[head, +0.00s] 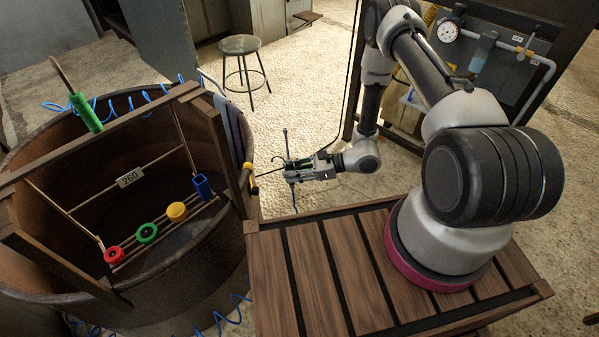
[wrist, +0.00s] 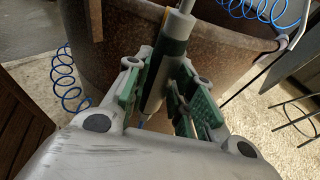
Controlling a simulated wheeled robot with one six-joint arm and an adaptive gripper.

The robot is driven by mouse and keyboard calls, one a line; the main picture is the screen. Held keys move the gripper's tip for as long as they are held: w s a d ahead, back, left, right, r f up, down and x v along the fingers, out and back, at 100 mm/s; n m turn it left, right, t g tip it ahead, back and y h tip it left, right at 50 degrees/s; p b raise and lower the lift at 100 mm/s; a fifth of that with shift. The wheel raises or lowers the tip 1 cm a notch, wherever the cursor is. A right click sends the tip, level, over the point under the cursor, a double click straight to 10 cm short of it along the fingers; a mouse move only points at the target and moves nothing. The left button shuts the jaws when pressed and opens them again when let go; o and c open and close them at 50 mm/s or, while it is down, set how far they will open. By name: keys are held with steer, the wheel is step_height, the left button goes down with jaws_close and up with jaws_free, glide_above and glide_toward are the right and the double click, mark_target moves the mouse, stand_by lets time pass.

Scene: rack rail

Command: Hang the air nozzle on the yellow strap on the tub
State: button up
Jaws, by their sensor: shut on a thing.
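In the wrist view the nozzle (wrist: 170,48) stands tilted between the green finger pads of my gripper (wrist: 163,92). The nozzle's lower part is partly hidden by the fingers. A small yellow piece (head: 249,166) with a dark rod sits at the tub's right rim, left of my gripper and apart from it. It may be the strap; its shape is too small to tell.
A wooden frame (head: 100,68) crosses the tub. Inside are a red ring (head: 113,256), a green ring (head: 147,233), a yellow round piece (head: 176,211) and a blue holder (head: 202,187). Blue coiled hose (wrist: 258,10) hangs around the tub. A stool (head: 240,46) stands behind.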

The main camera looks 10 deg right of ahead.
steer(key=shift+w+a, duration=0.25)
steer(key=shift+a, duration=0.55)
steer(key=shift+w+a, duration=0.2)
steer(key=shift+a, duration=0.55)
steer(key=shift+w+a, duration=0.25)
steer(key=shift+a, duration=0.55)
steer(key=shift+a, duration=0.1)
steer(key=shift+w+a, duration=0.1)
steer(key=shift+a, duration=0.35)
steer(key=shift+a, duration=0.15)
steer(key=shift+w+a, duration=0.3)
steer(key=shift+a, duration=0.6)
steer(key=shift+w+a, duration=0.3)
steer(key=shift+a, duration=0.55)
steer(key=shift+f, duration=0.15)
